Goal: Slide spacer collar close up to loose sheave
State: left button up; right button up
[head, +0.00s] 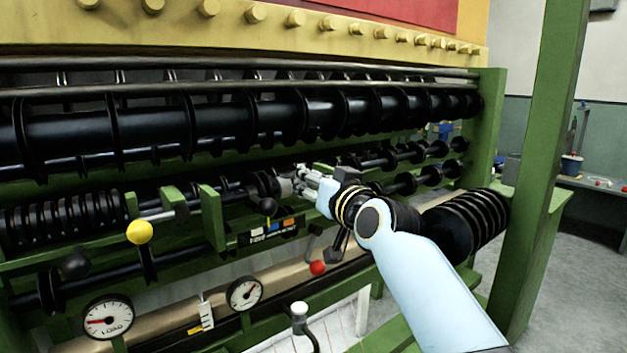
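My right gripper (301,181) reaches in from the right to a dark shaft in the middle of the machine. Its fingertips are at a small grey ring (285,187), which looks like the spacer collar. I cannot tell whether the fingers are closed on the ring or only beside it. Just left of the ring is a dark disc (262,184) on the same shaft, possibly the loose sheave. Any gap between ring and disc is too small to make out. The gripper hides the shaft to the right. My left gripper is not in view.
Large black rollers (200,122) run above the shaft. A yellow-knobbed lever (140,232), a red knob (318,268) and two dials (107,318) are below. A green post (545,170) stands right of my arm. A bench (600,185) is at far right.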

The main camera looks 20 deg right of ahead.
grip_shut()
jog(key=shift+a+f, duration=0.1)
jog(key=shift+s+a, duration=0.1)
jog(key=shift+a, duration=0.25)
jog(key=shift+o, duration=2.1)
grip_release()
jog(key=shift+d, duration=0.25)
jog(key=shift+o, duration=1.2)
jog(key=shift+a, duration=0.1)
